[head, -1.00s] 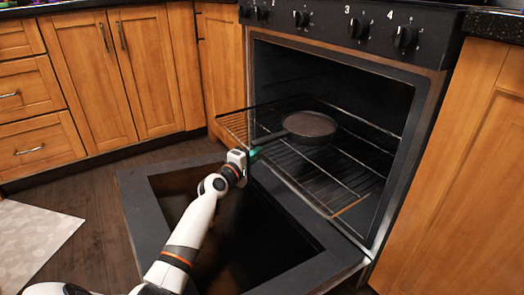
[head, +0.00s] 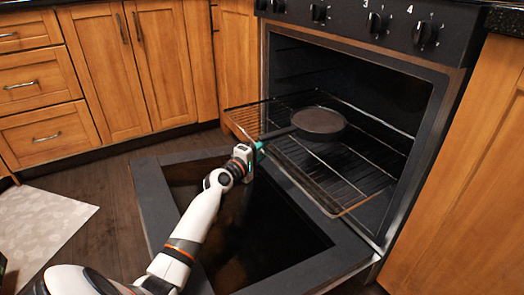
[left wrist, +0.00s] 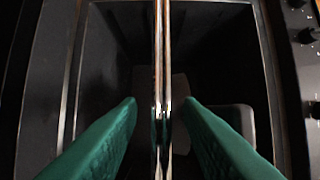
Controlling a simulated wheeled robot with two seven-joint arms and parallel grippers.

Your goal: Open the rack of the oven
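The oven (head: 440,100) stands open with its door (head: 150,205) folded down. The wire rack (head: 350,175) sits inside, its front edge sticking out a little over the door. A dark frying pan (head: 320,120) rests on the rack, its handle pointing toward the front left. My left gripper (head: 260,147) is at the rack's front edge, close to the pan's handle. In the left wrist view its green fingers (left wrist: 162,103) stand apart on both sides of the rack's front bar (left wrist: 162,45), with a gap on each side. My right gripper is not in view.
Wooden cabinets (head: 100,65) line the back left, and another cabinet (head: 460,190) stands right of the oven. Control knobs (head: 375,22) sit above the opening. A light mat (head: 40,230) lies on the floor at left. The lowered door lies beneath my left arm.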

